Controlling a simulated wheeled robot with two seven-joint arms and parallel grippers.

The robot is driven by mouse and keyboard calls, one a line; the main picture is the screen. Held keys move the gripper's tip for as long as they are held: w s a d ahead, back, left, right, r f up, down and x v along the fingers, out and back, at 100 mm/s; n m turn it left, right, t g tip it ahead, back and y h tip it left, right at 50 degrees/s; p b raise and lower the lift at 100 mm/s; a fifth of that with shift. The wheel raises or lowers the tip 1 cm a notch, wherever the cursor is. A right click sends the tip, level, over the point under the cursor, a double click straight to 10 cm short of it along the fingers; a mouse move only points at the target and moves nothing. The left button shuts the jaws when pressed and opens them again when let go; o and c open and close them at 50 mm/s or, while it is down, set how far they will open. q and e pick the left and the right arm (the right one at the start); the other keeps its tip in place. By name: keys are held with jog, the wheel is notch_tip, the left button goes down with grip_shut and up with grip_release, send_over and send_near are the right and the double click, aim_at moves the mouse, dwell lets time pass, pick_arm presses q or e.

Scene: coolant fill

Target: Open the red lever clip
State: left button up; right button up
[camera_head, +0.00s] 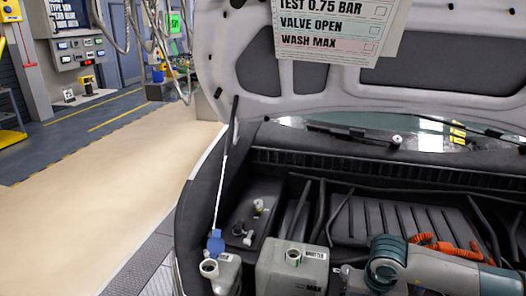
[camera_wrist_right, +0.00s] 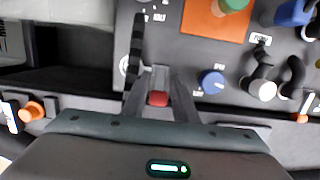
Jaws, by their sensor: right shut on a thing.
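In the right wrist view, a small red piece, which looks like the red lever clip (camera_wrist_right: 157,99), sits between the two grey fingers of my right gripper (camera_wrist_right: 158,88). The gripper is shut on it, just over a dark grey panel (camera_wrist_right: 185,55). The fingers hide part of the clip, so its lever angle cannot be told. In the head view only my right arm shows at the lower right; its gripper is out of frame. My left gripper is not in view.
In the right wrist view, a blue knob (camera_wrist_right: 212,81) is close right of the fingers, with black fittings (camera_wrist_right: 258,82) beyond it. An orange plate (camera_wrist_right: 215,18) is above.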

jog(key=shift+w, duration=0.1)
grip_shut()
jog(key=shift+w+d+r, duration=0.1)
jog(key=shift+w, duration=0.05)
jog(key=shift+w+d+r+b, duration=0.15)
jog(key=shift+w+r+b, duration=0.2)
jog(key=shift+w, duration=0.2)
jog(key=shift+w+r, duration=0.1)
jog(key=shift+w, duration=0.05)
jog(key=shift+w+d+b, duration=0.15)
jog(key=shift+w+b, duration=0.15)
jog(key=shift+w, duration=0.2)
jog(key=shift+w, duration=0.1)
dwell(0.4)
jog(key=shift+w+d+r+b, duration=0.15)
jog(key=shift+w+r+b, duration=0.1)
jog(key=shift+w+b, duration=0.25)
